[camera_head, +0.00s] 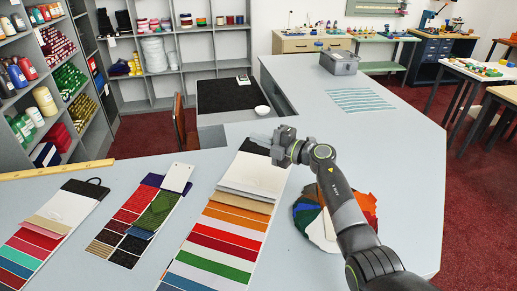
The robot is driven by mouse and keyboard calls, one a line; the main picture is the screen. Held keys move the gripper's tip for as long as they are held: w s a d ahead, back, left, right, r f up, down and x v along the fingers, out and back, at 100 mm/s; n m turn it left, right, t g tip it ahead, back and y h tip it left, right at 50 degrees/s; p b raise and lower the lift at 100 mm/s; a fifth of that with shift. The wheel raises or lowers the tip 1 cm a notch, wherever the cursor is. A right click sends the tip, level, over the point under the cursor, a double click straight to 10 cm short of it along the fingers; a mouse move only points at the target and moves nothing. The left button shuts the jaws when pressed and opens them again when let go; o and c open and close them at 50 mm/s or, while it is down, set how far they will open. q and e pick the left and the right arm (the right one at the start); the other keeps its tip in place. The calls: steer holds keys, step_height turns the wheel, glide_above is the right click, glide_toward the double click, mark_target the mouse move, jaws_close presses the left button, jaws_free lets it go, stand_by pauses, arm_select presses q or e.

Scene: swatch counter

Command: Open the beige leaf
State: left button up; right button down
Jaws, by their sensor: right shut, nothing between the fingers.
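A long swatch card (213,252) lies on the counter with stripes of orange, brown, red, green and blue. Towards its far end a pale cream leaf (252,176) lies flat over the card; I cannot tell surely whether it is the beige leaf. A narrow beige strip (235,197) shows just below it, above the orange one. The card's far end is black (254,147). My right gripper (274,151) is shut and empty, over the far right corner of the card, by the cream leaf's far edge. It hides part of that corner. My left gripper is not in view.
Two other swatch sets, one with a cord loop (85,188) and one with textured pieces (140,218), lie to the left. A round fan of coloured pieces (318,226) lies under my right arm. A white bowl (262,111) and black mat (228,95) are beyond.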

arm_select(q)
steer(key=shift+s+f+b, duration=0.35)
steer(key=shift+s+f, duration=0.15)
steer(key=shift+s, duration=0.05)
arm_select(e)
steer(key=shift+w+d+r, duration=0.15)
steer(key=shift+w+r, duration=0.15)
steer(key=shift+r, duration=0.1)
steer(key=shift+w, duration=0.15)
steer(key=shift+d, duration=0.1)
stand_by(0.5)
